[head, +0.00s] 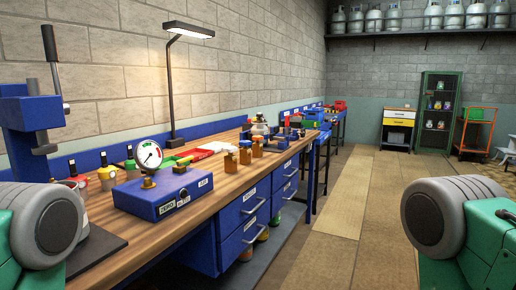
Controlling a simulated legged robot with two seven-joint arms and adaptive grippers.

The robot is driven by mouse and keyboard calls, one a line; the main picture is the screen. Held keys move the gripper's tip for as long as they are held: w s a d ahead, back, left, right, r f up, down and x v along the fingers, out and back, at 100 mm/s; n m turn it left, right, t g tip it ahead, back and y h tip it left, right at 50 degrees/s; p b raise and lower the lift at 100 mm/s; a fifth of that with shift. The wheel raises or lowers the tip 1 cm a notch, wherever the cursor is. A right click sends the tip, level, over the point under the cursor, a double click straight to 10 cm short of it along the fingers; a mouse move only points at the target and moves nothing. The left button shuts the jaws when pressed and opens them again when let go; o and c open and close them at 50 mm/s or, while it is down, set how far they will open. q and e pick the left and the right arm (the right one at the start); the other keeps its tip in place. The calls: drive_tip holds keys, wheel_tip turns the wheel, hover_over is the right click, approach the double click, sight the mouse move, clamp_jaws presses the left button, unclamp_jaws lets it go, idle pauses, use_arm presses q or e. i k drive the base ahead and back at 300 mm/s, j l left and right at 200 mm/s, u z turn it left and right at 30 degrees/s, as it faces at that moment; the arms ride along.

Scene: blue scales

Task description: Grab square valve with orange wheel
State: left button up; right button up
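No square valve with an orange wheel can be made out for sure. Several small orange-and-brown pieces (231,162) stand on the wooden workbench (150,228), right of the blue scale; they are too small to tell whether one is the valve. The blue scale (165,197) has a round white dial (149,155) with a red needle and a brass fitting below it. Only green and grey parts of my two arms show, at the lower left and lower right. Neither gripper is in view.
A blue lever press (32,115) stands at the bench's left end. Bottles (107,175), a red tray (212,149) and a lamp (188,30) are along the wall side. Blue drawers (243,218) are below. The floor (340,215) right of the bench is clear.

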sight(257, 147)
drive_tip(key=i+l+z, duration=0.1)
drive_tip(key=i+l, duration=0.65)
drive_tip(key=i, duration=0.15)
